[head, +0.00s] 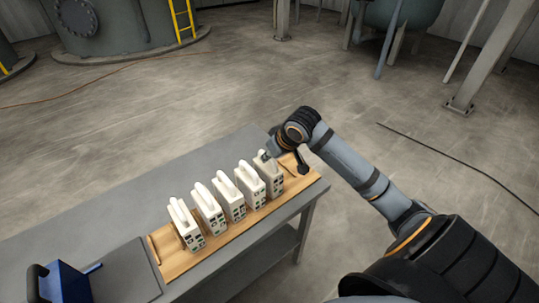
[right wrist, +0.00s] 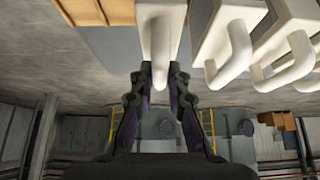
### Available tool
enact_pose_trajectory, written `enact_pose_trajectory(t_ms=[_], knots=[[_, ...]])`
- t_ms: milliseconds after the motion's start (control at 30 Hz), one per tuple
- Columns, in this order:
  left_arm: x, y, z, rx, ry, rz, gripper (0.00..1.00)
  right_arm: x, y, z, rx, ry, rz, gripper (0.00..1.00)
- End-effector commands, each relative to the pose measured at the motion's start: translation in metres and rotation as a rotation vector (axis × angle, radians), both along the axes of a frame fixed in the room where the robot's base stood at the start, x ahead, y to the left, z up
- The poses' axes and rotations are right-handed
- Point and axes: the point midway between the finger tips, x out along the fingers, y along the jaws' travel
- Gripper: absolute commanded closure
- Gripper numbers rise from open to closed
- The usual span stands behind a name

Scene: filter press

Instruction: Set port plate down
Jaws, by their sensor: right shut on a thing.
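Several white port plates with loop handles stand upright in a row along a wooden board (head: 165,262) on the grey table. My right gripper (head: 266,156) is at the top of the rightmost plate (head: 270,180). In the right wrist view its two fingers (right wrist: 160,92) close on both sides of that plate's white handle (right wrist: 160,45). The plate is upright at the right end of the row, over the board; I cannot tell whether its bottom touches. The neighbouring plate (head: 251,186) is close on its left. My left gripper is out of view.
Other handled plates (right wrist: 227,40) crowd one side of the gripper in the right wrist view. A dark grey pad (head: 120,272) and a blue object with a black handle (head: 68,283) are at the table's left. The table behind the row is clear (head: 150,200).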

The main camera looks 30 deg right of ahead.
Motion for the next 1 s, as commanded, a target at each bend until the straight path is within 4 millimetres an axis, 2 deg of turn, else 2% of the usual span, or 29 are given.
enact_pose_trajectory(t_ms=[33, 200, 567, 1000], knots=[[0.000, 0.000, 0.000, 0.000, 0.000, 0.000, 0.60, 0.000, 0.000, -0.001, 0.000, 0.001, 0.000, 0.82], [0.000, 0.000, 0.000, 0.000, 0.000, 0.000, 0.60, 0.000, 0.000, -0.001, 0.000, 0.001, 0.000, 0.62], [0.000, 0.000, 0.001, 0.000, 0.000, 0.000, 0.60, -0.001, -0.001, 0.005, -0.002, -0.001, 0.000, 0.62], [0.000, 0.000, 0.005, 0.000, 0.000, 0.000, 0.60, -0.030, -0.005, 0.050, -0.011, 0.000, 0.001, 0.62]])
